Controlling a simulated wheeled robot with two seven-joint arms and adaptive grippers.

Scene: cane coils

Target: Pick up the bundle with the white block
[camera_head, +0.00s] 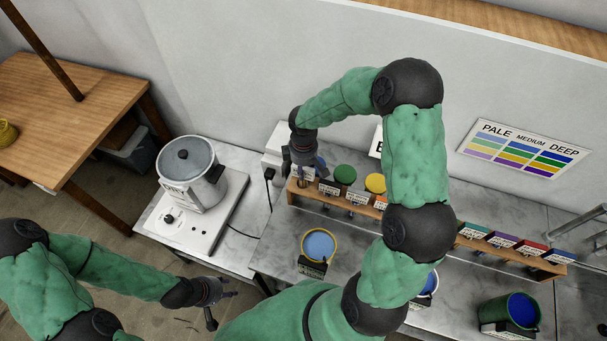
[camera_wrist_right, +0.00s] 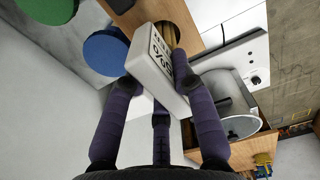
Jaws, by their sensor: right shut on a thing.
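The white block (camera_wrist_right: 160,65) has dark lettering and sits between my right fingers in the right wrist view. Tan strands (camera_wrist_right: 176,32) show behind it at a hole in the wooden rack; most of the bundle is hidden by the block. My right gripper (camera_wrist_right: 158,84) is shut on the white block. In the head view my right gripper (camera_head: 304,165) is at the left end of the wooden rack (camera_head: 340,203), and the block there is mostly hidden. My left gripper (camera_head: 222,304) is open and empty, low in front of the counter.
A steel pot (camera_head: 190,165) stands on a white hotplate to the left. Green (camera_head: 345,174) and yellow (camera_head: 375,183) round tops stand close right of my right gripper. A blue-filled pot (camera_head: 319,245) is in front of the rack. The wall rises behind.

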